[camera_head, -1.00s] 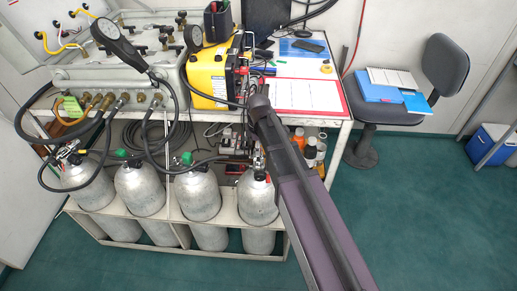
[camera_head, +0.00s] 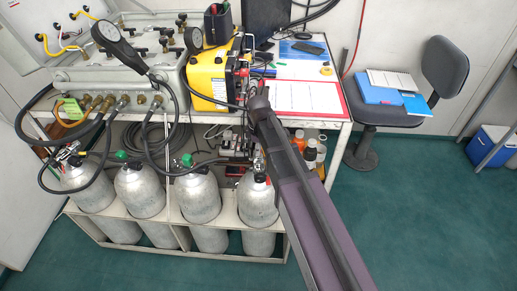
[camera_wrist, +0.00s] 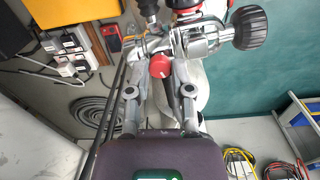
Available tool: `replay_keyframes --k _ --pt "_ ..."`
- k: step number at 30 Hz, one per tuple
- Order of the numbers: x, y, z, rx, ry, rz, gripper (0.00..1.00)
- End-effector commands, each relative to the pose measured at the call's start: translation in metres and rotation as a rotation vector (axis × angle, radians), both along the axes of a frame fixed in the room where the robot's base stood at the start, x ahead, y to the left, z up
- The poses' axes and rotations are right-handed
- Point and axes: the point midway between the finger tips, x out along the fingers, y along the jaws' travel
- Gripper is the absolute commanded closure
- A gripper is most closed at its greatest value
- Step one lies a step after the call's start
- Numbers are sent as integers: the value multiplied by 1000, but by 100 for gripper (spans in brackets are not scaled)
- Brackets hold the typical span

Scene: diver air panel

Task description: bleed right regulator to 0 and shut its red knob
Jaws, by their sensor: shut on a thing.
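The red knob (camera_wrist: 161,65) sits under the metal regulator body (camera_wrist: 203,38) in the wrist view. My gripper (camera_wrist: 161,72) has one finger on each side of the red knob and is shut on it. A ribbed black hand knob (camera_wrist: 250,28) sticks out to the right of the body. In the head view, the right cylinder (camera_head: 257,203) stands at the right end of the rack. My arm and the table edge hide most of its regulator there.
Several grey cylinders stand in a white rack (camera_head: 225,222) to the left. Black hoses (camera_head: 172,115) hang between panel and cylinders. The table (camera_head: 325,125) with the yellow case (camera_head: 210,78) is close above the regulator.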

Motion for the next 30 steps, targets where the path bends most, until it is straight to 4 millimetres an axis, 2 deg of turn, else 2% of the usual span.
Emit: replay_keyframes --k 11,30 --pt "-1 -1 0 -1 3 -225 100" --pt "-2 -2 -1 -3 3 -825 100"
